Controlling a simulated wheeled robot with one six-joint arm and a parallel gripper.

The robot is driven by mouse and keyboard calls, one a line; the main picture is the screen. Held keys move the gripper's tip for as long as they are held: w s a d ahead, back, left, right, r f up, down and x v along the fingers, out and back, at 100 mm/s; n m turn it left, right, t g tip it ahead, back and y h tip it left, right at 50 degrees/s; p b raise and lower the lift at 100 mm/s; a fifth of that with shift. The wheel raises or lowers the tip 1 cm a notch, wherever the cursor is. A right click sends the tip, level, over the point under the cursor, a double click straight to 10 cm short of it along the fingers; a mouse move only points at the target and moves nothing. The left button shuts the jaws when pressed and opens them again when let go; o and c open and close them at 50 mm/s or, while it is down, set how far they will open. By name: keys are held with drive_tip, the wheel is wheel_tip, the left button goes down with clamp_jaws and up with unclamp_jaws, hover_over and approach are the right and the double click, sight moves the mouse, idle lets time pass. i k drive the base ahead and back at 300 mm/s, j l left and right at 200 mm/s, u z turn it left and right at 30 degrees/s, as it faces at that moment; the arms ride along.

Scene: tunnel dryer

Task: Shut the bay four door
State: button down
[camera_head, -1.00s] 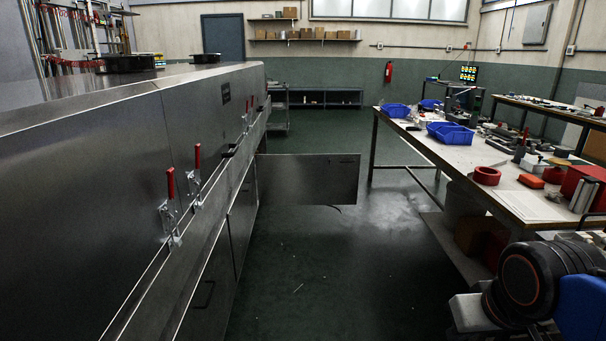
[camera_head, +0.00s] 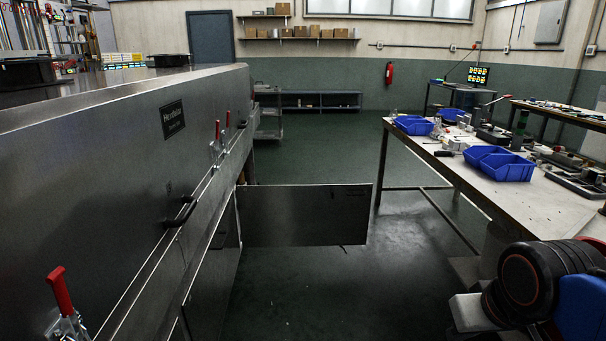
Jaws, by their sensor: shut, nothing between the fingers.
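The long steel dryer (camera_head: 110,150) runs along the left. One lower door panel (camera_head: 305,217) stands open, sticking out to the right from the dryer's side across the aisle. It is a flat dark metal sheet with small marks near its upper right corner; I cannot read a bay number on it. Its hinge side is partly hidden behind the dryer's edge. Part of my arm shows at the lower right, but my gripper is out of view, and nothing of mine touches the door.
Red-handled toggle clamps (camera_head: 60,290) and a dark handle (camera_head: 181,212) jut from the dryer. A workbench (camera_head: 490,190) with blue bins (camera_head: 500,165) stands on the right. The green floor (camera_head: 300,290) before the door is clear. A fire extinguisher (camera_head: 389,73) hangs at the back.

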sight(285, 215)
drive_tip(key=i+l, duration=0.1)
drive_tip(key=i, duration=1.55)
drive_tip(key=i+l+u, duration=0.1)
drive_tip(key=i+u, duration=0.15)
drive_tip(key=i, duration=0.2)
drive_tip(key=i+l+u, duration=0.3)
drive_tip(key=i, duration=0.15)
drive_tip(key=k+j+z, duration=0.2)
drive_tip(key=j, duration=0.15)
drive_tip(key=j+z, duration=0.2)
drive_tip(key=j, duration=0.15)
drive_tip(key=k+j+z, duration=0.2)
drive_tip(key=j, duration=0.15)
